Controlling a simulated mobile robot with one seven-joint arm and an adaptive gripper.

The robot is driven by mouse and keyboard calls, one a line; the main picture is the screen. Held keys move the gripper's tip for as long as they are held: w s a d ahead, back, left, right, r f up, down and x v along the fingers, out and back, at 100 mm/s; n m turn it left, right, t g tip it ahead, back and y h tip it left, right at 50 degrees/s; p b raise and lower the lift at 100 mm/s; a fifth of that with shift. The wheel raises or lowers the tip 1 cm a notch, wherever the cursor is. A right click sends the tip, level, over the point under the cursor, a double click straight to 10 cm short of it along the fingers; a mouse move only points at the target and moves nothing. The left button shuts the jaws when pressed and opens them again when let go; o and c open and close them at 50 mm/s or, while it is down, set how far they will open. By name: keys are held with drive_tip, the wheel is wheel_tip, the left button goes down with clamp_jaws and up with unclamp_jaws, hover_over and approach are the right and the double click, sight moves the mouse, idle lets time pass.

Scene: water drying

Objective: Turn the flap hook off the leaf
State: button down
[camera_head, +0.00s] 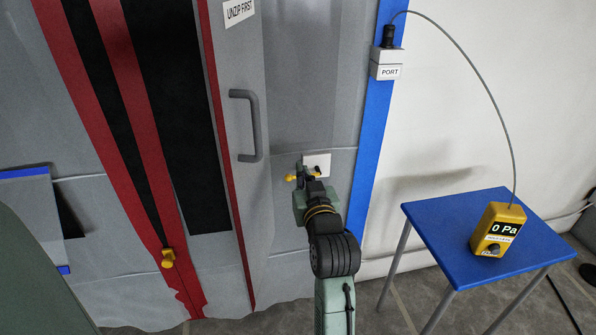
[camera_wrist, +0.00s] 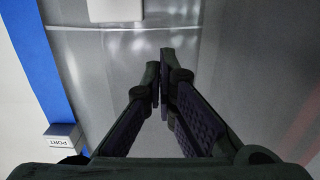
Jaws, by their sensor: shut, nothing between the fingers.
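The leaf (camera_head: 235,60) is a tall grey panel with a red edge and a grey bar handle (camera_head: 247,125). To its right a white plate (camera_head: 317,160) is fixed on the grey sheet. A small yellow piece (camera_head: 291,178), probably the flap hook, shows just left of my gripper (camera_head: 309,172). My gripper is in front of the plate's lower part and hides the rest of the hook. In the wrist view my gripper (camera_wrist: 161,82) is shut with nothing between the fingers, and the white plate (camera_wrist: 115,10) is at the top edge. I cannot tell whether the fingers touch the hook.
A blue table (camera_head: 440,225) at the right bears a yellow gauge (camera_head: 498,230) reading 0 Pa. A cable (camera_head: 485,75) runs from the gauge to the PORT box (camera_head: 387,63) on a blue strip. A yellow zip pull (camera_head: 168,258) hangs low on the red strip at left.

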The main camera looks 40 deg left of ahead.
drive_tip(key=w+a+f+p, duration=0.1)
drive_tip(key=w+a+f, duration=0.3)
drive_tip(key=shift+a, duration=0.35)
drive_tip(key=shift+w+f, duration=0.1)
drive_tip(key=shift+f, duration=0.05)
drive_tip(key=shift+f+b, duration=0.15)
drive_tip(key=shift+b, duration=0.3)
drive_tip(key=shift+a+f+n, duration=0.1)
drive_tip(key=shift+n, duration=0.3)
